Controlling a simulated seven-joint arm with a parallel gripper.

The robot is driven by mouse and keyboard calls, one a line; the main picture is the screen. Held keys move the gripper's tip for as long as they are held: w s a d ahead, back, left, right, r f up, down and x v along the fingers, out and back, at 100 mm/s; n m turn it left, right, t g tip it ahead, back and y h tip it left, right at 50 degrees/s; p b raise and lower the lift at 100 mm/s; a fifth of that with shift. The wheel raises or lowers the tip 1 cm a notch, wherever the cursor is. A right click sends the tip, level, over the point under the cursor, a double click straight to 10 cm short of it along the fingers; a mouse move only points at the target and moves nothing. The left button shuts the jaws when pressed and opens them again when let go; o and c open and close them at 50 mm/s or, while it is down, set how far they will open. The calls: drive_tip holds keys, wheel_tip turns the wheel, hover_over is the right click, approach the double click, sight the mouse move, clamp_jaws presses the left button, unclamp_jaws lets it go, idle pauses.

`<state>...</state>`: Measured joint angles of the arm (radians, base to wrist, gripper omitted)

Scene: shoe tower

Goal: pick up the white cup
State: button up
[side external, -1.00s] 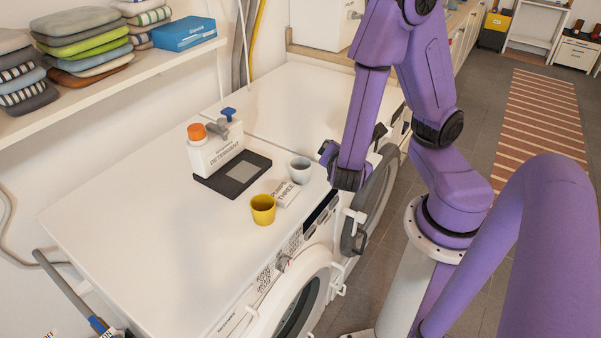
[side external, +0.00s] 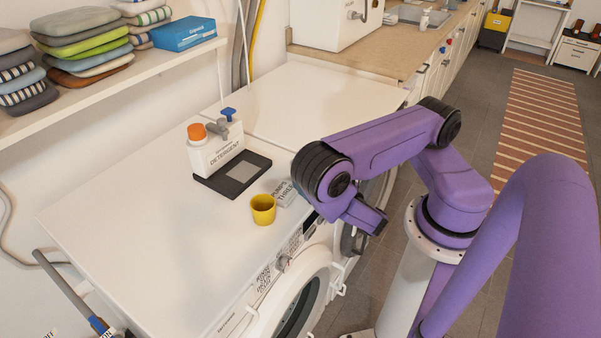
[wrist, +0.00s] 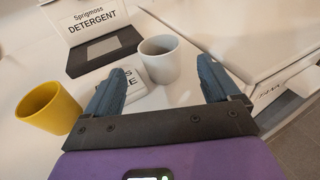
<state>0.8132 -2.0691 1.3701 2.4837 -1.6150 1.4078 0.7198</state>
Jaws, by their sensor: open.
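The white cup (wrist: 160,60) stands upright in the wrist view, mouth up and empty, ahead of and between my fingers in the picture. My arm hides it in the side view. My gripper (wrist: 161,66) is open with nothing held. Its two blue-grey fingers show on either side of the cup with gaps, and I cannot tell how far the tips are from it. In the side view my arm's wrist hides the fingers.
A yellow cup (side external: 263,209) stands left of a lettered card (side external: 284,193). Behind are a dark tray (side external: 232,176) and a white detergent bottle (side external: 215,153) with an orange cap. The white machine top (side external: 130,215) is clear at left.

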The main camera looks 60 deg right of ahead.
drive_tip(key=shift+x, duration=3.6)
drive_tip(key=shift+d+r, duration=0.1)
drive_tip(key=c, duration=1)
